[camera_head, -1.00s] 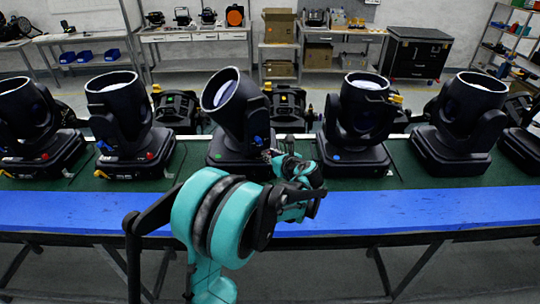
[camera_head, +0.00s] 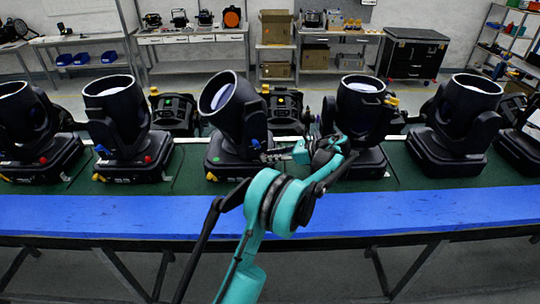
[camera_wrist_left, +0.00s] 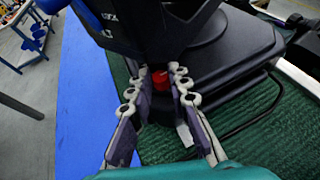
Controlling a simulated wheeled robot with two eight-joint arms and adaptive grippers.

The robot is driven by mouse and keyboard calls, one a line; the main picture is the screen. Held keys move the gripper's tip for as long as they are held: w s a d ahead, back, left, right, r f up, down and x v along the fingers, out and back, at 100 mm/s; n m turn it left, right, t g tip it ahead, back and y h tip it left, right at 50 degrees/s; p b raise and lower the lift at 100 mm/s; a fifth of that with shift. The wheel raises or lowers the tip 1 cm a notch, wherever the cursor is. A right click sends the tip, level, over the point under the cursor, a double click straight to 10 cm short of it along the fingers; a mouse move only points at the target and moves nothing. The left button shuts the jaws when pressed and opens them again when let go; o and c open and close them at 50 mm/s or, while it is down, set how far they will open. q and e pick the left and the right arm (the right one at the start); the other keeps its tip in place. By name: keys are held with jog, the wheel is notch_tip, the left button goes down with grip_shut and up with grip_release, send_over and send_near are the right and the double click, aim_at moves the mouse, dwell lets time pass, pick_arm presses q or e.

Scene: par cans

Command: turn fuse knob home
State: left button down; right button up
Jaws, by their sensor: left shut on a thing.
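The middle moving-head light (camera_head: 232,107) stands on the green belt with its head tilted left. A small red knob (camera_wrist_left: 160,79) on the light's base shows in the left wrist view, between my left fingertips. My left gripper (camera_wrist_left: 164,83) is shut on this knob, the fingers reaching in from both sides. In the head view my left gripper (camera_head: 268,156) reaches leftward to the right side of the middle light's base. There the knob is hidden by the fingers. My right gripper is in no view.
Similar lights stand on both sides, one close on the right (camera_head: 362,105) behind my wrist and one on the left (camera_head: 118,105). A blue strip (camera_head: 110,212) runs along the front edge. A black cable (camera_wrist_left: 268,118) lies on the green belt (camera_wrist_left: 245,125) near my fingers.

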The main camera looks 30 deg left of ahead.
pick_arm(q)
jog(key=shift+w+n+g, duration=0.1)
jog(key=shift+n+g, duration=0.5)
jog(key=shift+g, duration=0.1)
jog(key=c, duration=1.4)
grip_release()
jog(key=v, duration=1.2)
jog(key=shift+a+r, duration=0.1)
jog(key=shift+c, duration=0.2)
